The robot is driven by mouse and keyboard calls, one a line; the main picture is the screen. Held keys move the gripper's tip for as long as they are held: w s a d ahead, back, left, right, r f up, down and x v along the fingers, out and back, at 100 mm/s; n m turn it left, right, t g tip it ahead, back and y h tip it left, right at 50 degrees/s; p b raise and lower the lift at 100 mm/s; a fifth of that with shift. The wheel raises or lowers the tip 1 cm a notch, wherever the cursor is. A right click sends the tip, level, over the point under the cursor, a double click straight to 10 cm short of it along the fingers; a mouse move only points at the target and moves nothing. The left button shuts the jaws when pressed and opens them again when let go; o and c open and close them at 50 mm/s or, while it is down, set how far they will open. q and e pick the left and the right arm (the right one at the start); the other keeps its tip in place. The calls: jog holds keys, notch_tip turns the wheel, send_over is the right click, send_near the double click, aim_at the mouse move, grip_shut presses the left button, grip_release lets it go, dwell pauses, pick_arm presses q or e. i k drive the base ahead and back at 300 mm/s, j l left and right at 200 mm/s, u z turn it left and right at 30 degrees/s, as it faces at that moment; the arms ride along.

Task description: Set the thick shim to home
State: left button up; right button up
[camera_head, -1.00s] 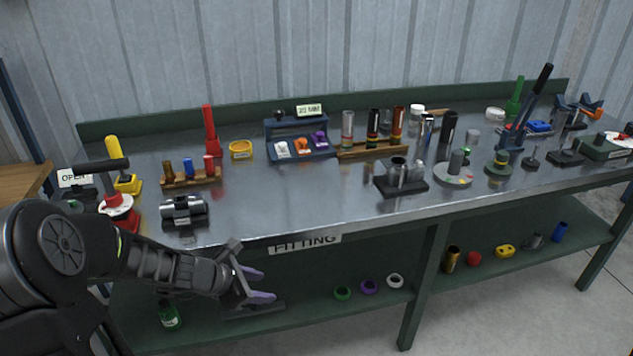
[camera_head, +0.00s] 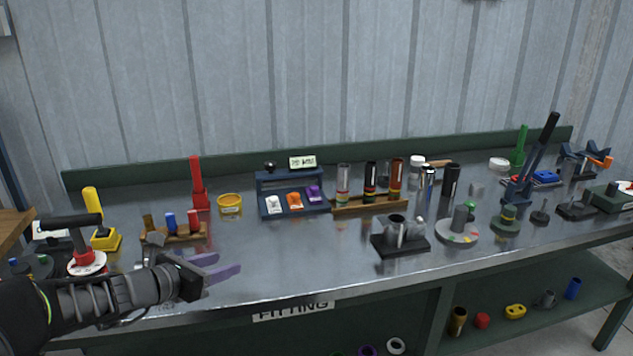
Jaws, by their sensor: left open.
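I cannot tell for sure which item is the thick shim. A blue rack (camera_head: 264,205) at the back holds white (camera_head: 273,204), orange (camera_head: 295,201) and purple (camera_head: 314,194) pieces side by side; their labels are too small to read. A round plate with coloured marks (camera_head: 447,238) and a grey post stands at the right of middle. My left gripper (camera_head: 222,268) is open and empty over the bench's front left, its fingers pointing right. It is in front of and apart from the rack. My right gripper is out of the picture.
Near my left arm stand a red-based lever (camera_head: 82,262), a yellow handle (camera_head: 104,238) and a wooden rack of small cylinders (camera_head: 186,238). A dark block with cylinders (camera_head: 401,246) is right of middle. The bench front between gripper and block is clear.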

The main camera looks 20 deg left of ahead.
aim_at(314, 196)
jog(key=i, duration=1.25)
